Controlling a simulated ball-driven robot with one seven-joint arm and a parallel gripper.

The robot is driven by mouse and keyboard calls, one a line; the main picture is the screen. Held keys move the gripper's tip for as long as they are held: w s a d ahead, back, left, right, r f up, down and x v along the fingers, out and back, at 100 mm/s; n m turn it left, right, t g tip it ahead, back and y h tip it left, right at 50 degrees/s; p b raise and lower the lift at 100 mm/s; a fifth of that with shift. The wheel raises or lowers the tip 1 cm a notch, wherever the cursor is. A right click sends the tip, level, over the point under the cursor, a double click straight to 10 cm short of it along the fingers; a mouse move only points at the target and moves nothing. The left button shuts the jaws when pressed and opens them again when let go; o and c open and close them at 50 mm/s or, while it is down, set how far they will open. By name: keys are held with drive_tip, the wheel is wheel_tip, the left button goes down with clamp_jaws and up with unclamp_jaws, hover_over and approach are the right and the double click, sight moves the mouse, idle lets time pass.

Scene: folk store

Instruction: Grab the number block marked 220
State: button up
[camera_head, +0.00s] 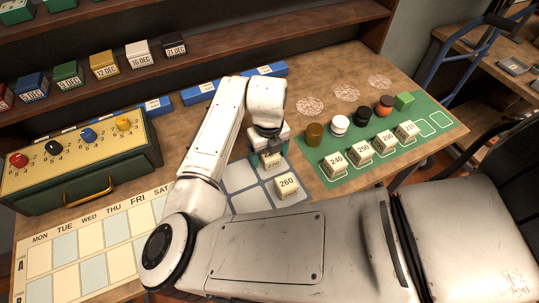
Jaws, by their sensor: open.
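A cream number block (271,161) stands on the grey-squared mat (240,174) directly under my gripper (269,152). Its front digits are small and partly covered; they look like 220, but I cannot read them surely. My gripper points down at the block and is open. The fingertips are hidden, so I cannot tell whether they are around the block or just above it. A block marked 260 (287,185) stands on the same mat, just in front and to the right.
A green mat (335,181) to the right holds several number blocks, including 240 (334,164) and 250 (361,154), with round pieces behind them. A green-and-yellow box (75,165) with coloured knobs stands at left. A calendar board (95,240) lies in front of it.

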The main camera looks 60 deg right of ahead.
drive_tip(key=shift+f, duration=0.1)
drive_tip(key=c, duration=1)
drive_tip(key=shift+c, duration=0.2)
